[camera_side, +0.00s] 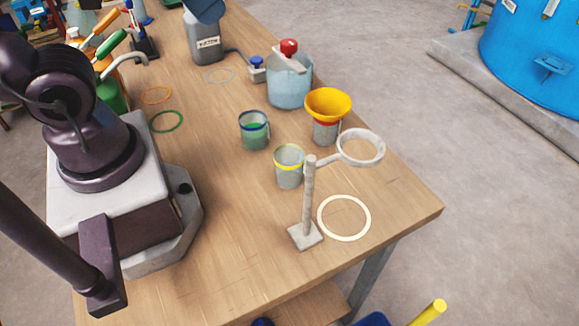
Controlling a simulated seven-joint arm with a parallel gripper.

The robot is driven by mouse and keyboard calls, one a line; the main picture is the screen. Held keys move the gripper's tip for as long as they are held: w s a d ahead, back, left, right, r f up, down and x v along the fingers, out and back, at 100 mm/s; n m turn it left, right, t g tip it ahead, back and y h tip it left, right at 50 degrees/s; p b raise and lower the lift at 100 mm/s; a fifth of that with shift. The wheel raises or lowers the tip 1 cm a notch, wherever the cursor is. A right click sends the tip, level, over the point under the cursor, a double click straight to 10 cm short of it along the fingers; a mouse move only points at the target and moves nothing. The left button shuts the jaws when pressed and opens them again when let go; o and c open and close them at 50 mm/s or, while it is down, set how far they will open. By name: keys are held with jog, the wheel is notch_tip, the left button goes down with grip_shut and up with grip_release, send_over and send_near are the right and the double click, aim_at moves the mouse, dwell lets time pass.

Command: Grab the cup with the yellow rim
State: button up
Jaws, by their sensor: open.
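The cup with the yellow rim (289,174) stands upright on the wooden table, just left of the grey post of a ring stand. It is clear, and its contents are hard to make out. A cup with a dark blue rim (254,136) and green contents stands behind it to the left. A third cup (325,133) stands behind it to the right, with a yellow funnel (328,103) on top. My gripper is not in view; only dark parts of my arm and its base show at the left.
The ring stand (309,195) holds its ring to the right, near a white circle (344,218) on the table. A blue-grey vessel with a red knob (289,90) and a grey jug (205,42) stand behind. The table (235,235) is clear in front and left of the yellow-rimmed cup.

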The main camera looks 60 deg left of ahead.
jog(key=o, duration=0.9)
jog(key=shift+f, duration=0.1)
jog(key=m+t+y, duration=0.4)
jog(key=m+y, duration=1.1)
jog(key=m, duration=0.6)
send_over(280, 169)
jog(key=a, duration=0.3)
notch_tip(280, 169, down, 23)
jog(key=d+f+m+t+h, duration=0.1)
jog(key=f+m+t+h, duration=0.1)
jog(key=f+m, duration=0.1)
jog(key=d+f+m+t+h, duration=0.1)
jog(key=f+m+t+h, duration=0.1)
jog(key=m+h, duration=0.1)
jog(key=s+d+f+m+t+h, duration=0.1)
jog(key=f+m+t+h, duration=0.2)
jog(key=m, duration=0.1)
jog(key=shift+d+f+m, duration=0.2)
jog(key=shift+f+m, duration=0.1)
jog(key=shift+w+a+f, duration=0.1)
jog(key=shift+x, duration=2.25)
